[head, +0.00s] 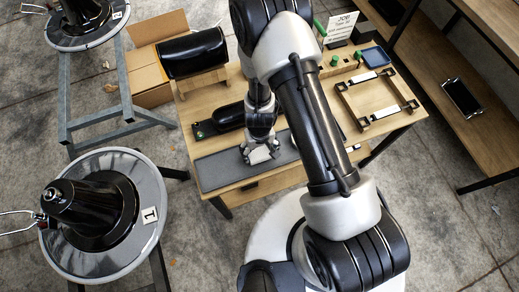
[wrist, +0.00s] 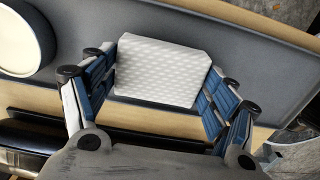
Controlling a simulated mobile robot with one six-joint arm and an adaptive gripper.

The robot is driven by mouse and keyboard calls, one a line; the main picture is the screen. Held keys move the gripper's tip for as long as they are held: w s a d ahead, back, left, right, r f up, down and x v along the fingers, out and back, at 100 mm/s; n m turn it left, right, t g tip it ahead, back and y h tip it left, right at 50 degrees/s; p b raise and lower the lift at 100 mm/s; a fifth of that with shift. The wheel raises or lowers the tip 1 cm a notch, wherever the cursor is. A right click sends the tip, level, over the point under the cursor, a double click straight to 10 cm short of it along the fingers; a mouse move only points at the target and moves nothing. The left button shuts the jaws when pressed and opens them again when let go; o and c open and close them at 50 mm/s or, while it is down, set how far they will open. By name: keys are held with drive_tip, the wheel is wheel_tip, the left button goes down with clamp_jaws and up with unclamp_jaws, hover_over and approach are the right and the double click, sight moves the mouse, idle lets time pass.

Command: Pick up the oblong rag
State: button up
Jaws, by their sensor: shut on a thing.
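The oblong rag (wrist: 162,68) is a white, textured piece that fills the space between my fingers in the wrist view. My gripper (wrist: 158,88) has its blue-padded fingers on both sides of it and is shut on it. In the head view my gripper (head: 260,156) is over the grey mat near the table's front edge, with the white rag (head: 260,155) at its fingertips. I cannot tell whether the rag still touches the mat.
The grey mat (head: 217,170) lies on the wooden table (head: 190,105). A white round object (wrist: 22,40) is beside the gripper in the wrist view. A black long object (head: 222,120) lies behind the mat. A wooden frame (head: 347,108) is at the right. A round stand (head: 75,260) is at the left.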

sight(260, 151)
wheel_tip(260, 151, up, 19)
drive_tip(key=p, duration=1.8)
drive_tip(key=shift+f, duration=0.1)
